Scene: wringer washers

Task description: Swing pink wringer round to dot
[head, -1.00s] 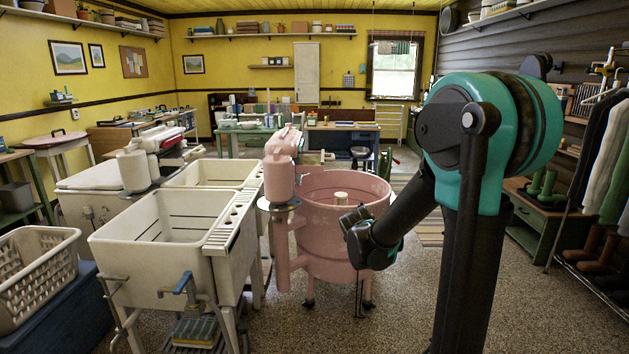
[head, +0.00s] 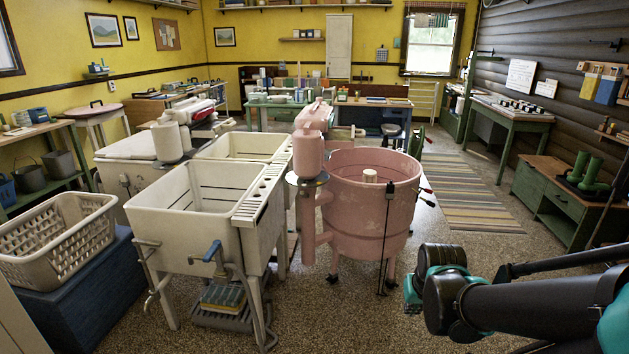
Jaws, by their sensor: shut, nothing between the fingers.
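The pink wringer (head: 310,140) stands upright on a post at the left rim of the round pink washer tub (head: 370,215). A round grey plate (head: 307,181) sits under its post. Its long head (head: 318,113) points away toward the back of the room, beside the tub's opening. I cannot make out a dot. My gripper (head: 412,296) is at the end of my arm, low at the right, in front of the tub and apart from it. It is shut and empty; its fingers are small and partly hidden by my arm.
A cream double sink (head: 190,220) stands close left of the pink washer, with another wringer (head: 170,138) behind it. A laundry basket (head: 60,240) is at far left. Open floor and a striped rug (head: 465,190) lie right of the tub; a green cabinet (head: 560,195) stands beyond.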

